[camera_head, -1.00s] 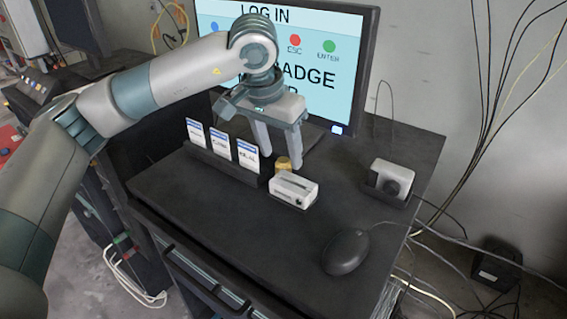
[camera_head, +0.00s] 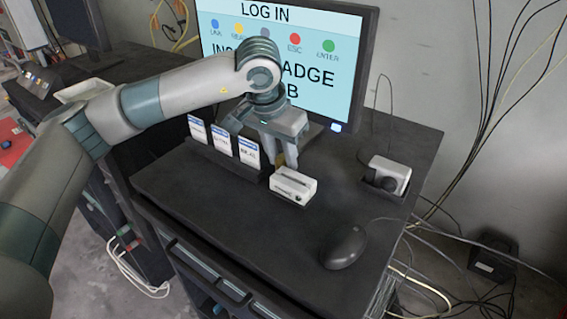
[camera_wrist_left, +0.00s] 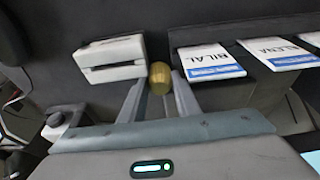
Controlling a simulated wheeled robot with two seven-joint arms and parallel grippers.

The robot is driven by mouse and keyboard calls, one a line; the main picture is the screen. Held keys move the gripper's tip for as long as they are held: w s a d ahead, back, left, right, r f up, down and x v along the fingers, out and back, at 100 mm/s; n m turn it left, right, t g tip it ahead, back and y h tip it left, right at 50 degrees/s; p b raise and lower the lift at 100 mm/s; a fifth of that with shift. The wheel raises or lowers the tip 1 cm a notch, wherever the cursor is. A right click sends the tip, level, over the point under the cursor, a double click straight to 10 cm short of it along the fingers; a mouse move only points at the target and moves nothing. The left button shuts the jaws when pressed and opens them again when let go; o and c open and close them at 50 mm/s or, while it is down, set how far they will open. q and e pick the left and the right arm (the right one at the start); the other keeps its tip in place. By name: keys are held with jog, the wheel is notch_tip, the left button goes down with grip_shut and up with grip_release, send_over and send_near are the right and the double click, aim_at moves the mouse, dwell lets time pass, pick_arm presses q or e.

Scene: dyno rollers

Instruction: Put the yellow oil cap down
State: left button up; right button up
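The yellow oil cap (camera_head: 279,160) is small and brassy, just behind the white badge reader on the dark desk (camera_head: 190,195). In the left wrist view the oil cap (camera_wrist_left: 160,77) sits between my fingertips, which appear to touch it on both sides. My left gripper (camera_head: 285,160) points down, its fingers closed in on the cap; the left wrist view shows the gripper (camera_wrist_left: 160,85) too. Part of the cap is hidden by a finger in the head view. I cannot tell whether it rests on the desk. My right gripper is not in view.
The white badge reader (camera_head: 293,185) is right beside the cap. Several badges stand in a holder (camera_head: 213,160) to the left. A monitor (camera_head: 345,75) stands behind. A white device (camera_head: 388,175) and a black mouse (camera_head: 344,248) lie to the right. The front of the desk is clear.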

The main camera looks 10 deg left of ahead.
aim_at(282, 158)
pick_arm(q)
jog(key=shift+c, duration=0.6)
jog(key=shift+r, duration=0.15)
jog(key=shift+r+b, duration=0.25)
jog(key=shift+b, duration=0.05)
notch_tip(282, 158, up, 8)
jog(key=b, duration=0.3)
jog(key=shift+b, duration=0.3)
jog(key=shift+r, duration=0.65)
jog(key=shift+f, duration=0.1)
